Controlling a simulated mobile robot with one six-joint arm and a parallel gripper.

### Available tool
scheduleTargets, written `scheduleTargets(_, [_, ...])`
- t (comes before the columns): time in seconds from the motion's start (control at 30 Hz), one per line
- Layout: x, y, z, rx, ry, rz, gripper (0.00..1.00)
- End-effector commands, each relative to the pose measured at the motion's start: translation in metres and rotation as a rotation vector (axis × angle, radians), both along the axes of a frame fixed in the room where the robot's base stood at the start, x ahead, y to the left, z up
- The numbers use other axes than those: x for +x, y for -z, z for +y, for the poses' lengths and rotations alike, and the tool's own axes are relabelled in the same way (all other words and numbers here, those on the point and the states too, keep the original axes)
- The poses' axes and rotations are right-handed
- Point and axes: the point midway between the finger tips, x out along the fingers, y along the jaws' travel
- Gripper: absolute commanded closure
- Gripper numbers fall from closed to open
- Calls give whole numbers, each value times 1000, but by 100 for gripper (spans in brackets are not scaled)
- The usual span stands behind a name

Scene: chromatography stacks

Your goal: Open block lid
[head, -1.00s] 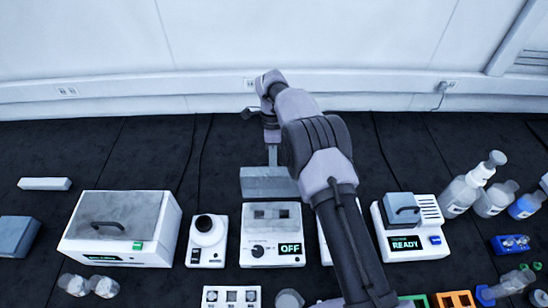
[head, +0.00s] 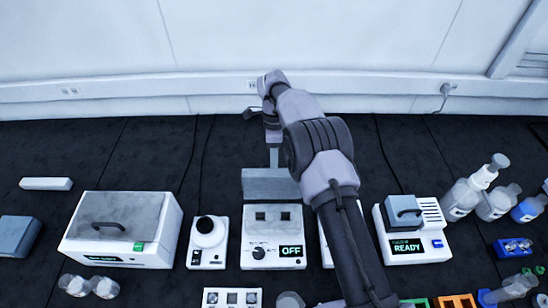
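The block heater (head: 252,238) is a white box in the middle of the bench with a dark knob and a display reading OFF. Its top shows two dark square openings. A grey plate, which looks like the block lid (head: 262,185), stands raised at the back edge of the box, clear of the openings. My gripper (head: 273,152) is at the top of this plate, by a thin upright piece that joins the two. The fingers are too small and too covered by my wrist to show whether they are open or shut.
A white box with a grey handled lid (head: 108,215) and a small round-topped device (head: 207,240) stand left. A device reading READY (head: 415,245) and several bottles (head: 462,197) stand right. My arm hides part of another device beside the heater. The dark bench behind is mostly clear.

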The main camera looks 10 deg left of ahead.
Motion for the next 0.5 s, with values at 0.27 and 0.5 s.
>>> scheduleTargets(0.27, [12, -54, 3, 2, 0, -5, 68])
scheduleTargets(0.5, [16, -75, 3, 1, 0, -3, 68])
